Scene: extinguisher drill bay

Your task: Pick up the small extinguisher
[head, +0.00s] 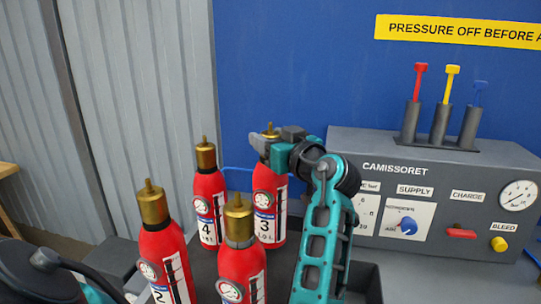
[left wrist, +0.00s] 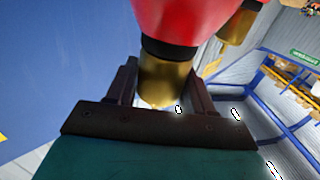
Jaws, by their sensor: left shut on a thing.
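Several red extinguishers with brass tops stand together in the head view. Number 3 (head: 266,208) is at the back right, number 4 (head: 208,205) to its left, number 2 (head: 166,250) at the front left. Another extinguisher (head: 241,268) is front centre, its number out of sight. I cannot tell by size which is the small one. My left gripper (head: 268,140) is shut on number 3's brass top, partly hiding it. In the left wrist view the brass top (left wrist: 166,80) sits between the fingers, with the red body (left wrist: 190,22) beyond. My right gripper is not in view.
The dark tray (head: 366,282) shows its right edge beside my arm. A grey control panel (head: 440,180) with levers (head: 444,105), a gauge (head: 518,195) and knobs stands to the right. A blue wall (head: 290,60) is behind. Neighbouring extinguishers stand close to number 3.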

